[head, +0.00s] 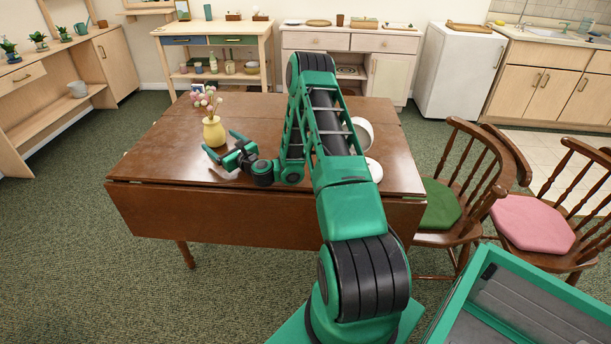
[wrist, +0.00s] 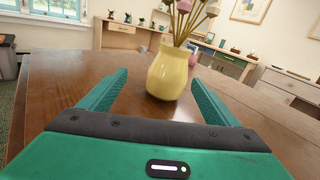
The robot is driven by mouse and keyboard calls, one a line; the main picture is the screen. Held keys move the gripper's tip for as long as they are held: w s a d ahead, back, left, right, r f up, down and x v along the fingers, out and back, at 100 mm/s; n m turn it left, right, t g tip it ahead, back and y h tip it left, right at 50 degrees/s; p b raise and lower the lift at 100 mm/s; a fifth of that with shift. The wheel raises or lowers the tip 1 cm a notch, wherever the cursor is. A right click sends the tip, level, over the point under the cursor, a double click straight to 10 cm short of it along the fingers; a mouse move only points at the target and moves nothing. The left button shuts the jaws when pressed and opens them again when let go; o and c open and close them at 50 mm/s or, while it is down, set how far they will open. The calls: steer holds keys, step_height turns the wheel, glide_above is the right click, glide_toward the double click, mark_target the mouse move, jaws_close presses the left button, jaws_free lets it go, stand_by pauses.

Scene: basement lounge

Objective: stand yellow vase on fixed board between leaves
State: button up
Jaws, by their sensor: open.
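The yellow vase (head: 214,132) holds several flowers and stands upright on the left part of the brown wooden table (head: 165,160). My gripper (head: 221,145) is open and low over the table top, its fingers pointing at the vase from the near side. In the wrist view the vase (wrist: 167,74) shows between and just beyond the two fingertips, with a gap on either side. The table's near leaf (head: 250,220) hangs down at the front.
White dishes (head: 362,134) stand on the table's right part, partly behind my arm. Wooden chairs with a green cushion (head: 438,204) and a pink cushion (head: 532,222) are at the right. Shelves (head: 215,50) with pots stand behind. Floor at the left is clear.

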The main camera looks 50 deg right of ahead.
steer(key=a+r+n+y, duration=0.1)
steer(key=a+r+n, duration=0.1)
steer(key=n, duration=0.1)
steer(key=a+r+n+g+y, duration=0.1)
steer(key=a+r+n+y, duration=0.1)
steer(key=a, duration=0.1)
steer(key=shift+n, duration=0.4)
steer(key=s+a+r+n+g+y, duration=0.35)
steer(key=s+a+n+g, duration=0.55)
steer(key=n, duration=0.5)
steer(key=s+d+r+n+g+h, duration=0.1)
steer(key=s+d+r+n+g, duration=0.1)
steer(key=s, duration=1.3)
steer(key=s+d+r+n+g+h, duration=0.2)
steer(key=s+r+n+g, duration=0.1)
steer(key=s, duration=1.3)
steer(key=s+d+r+n+g+h, duration=0.2)
steer(key=s+r+n+g, duration=0.1)
steer(key=s, duration=1.2)
steer(key=shift+s+d+r+n, duration=0.3)
steer(key=shift+r+n, duration=0.3)
steer(key=shift+r, duration=0.3)
